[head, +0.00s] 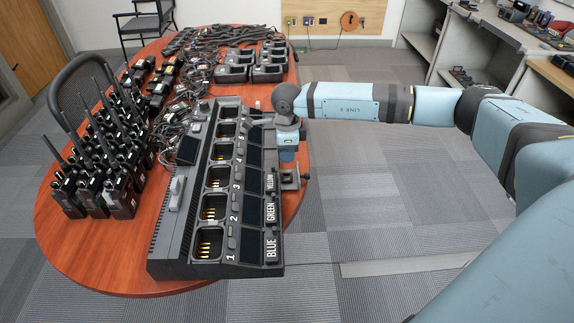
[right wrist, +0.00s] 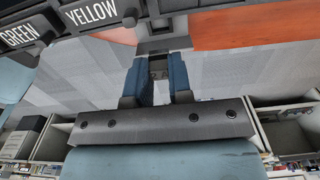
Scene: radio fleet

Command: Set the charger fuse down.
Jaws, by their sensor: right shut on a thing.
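The charger (head: 186,235) is a long dark bank with numbered bays and colour labels on the table. My right gripper (head: 288,153) is at its right side, towards the far half, above the table's right edge. In the right wrist view its two blue fingers (right wrist: 159,64) are shut on a small dark grey piece (right wrist: 158,70), which I take as the charger fuse; it is mostly hidden between them. A dark bracket (head: 291,179) juts from the charger's right side, just nearer than the fingers. I cannot tell whether the fuse touches it. My left gripper is out of view.
Several handheld radios (head: 118,200) stand on the left of the round wooden table (head: 100,262). Cables and more chargers (head: 268,70) lie at the back. A chair (head: 80,85) is at the left. Open floor lies right of the table, with shelving (head: 480,50) beyond.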

